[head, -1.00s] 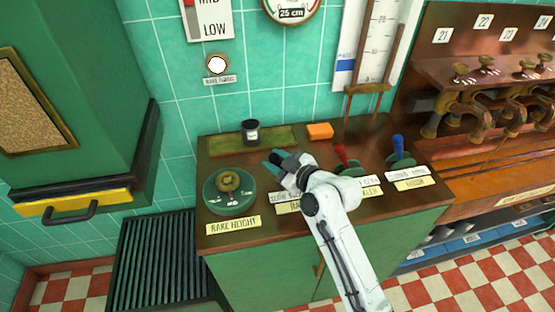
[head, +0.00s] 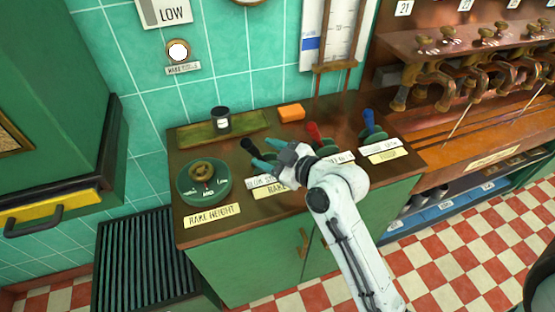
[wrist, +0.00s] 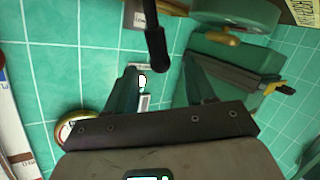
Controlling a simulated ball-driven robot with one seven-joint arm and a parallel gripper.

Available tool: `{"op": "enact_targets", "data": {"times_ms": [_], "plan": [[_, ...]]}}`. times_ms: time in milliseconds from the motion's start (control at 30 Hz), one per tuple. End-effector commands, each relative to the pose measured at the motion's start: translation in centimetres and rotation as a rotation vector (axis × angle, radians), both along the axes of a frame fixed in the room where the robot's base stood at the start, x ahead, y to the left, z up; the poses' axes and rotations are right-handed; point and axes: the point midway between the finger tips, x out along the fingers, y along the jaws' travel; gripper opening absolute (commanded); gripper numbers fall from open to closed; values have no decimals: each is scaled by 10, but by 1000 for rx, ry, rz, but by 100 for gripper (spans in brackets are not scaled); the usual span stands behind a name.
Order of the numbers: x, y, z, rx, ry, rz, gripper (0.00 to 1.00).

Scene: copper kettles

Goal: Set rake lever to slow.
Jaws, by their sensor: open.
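The rake lever has a black handle (head: 248,146) and stands on the brown counter behind a label beginning "RAKE" (head: 272,191) that my arm partly covers. A label above it beginning "SLOW" (head: 262,182) is also partly hidden. My gripper (head: 265,155) is open, its teal fingers just right of and in front of the black handle. In the wrist view the black handle (wrist: 156,45) comes down from the top, its end in line with the gap between the open fingers (wrist: 158,88). I cannot tell whether they touch it. The lever's base is hidden.
A red lever (head: 313,131) and a blue lever (head: 369,119) stand to the right on the counter. The rake height dial (head: 203,184) is to the left. A dark cup (head: 221,120) on a green tray (head: 188,134) and an orange block (head: 291,112) are behind.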

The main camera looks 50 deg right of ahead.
Motion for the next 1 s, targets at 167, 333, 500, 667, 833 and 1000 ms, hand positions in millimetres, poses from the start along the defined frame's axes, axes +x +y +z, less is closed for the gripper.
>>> {"op": "enact_targets", "data": {"times_ms": [167,333,500,667,833,1000], "plan": [[-25,2,5,0,0,0,54],[-34,3,9,-1,0,1,54],[-35,2,9,0,0,1,54],[-34,2,9,0,0,1,54],[-34,2,9,0,0,1,54],[-34,2,9,0,0,1,54]]}}
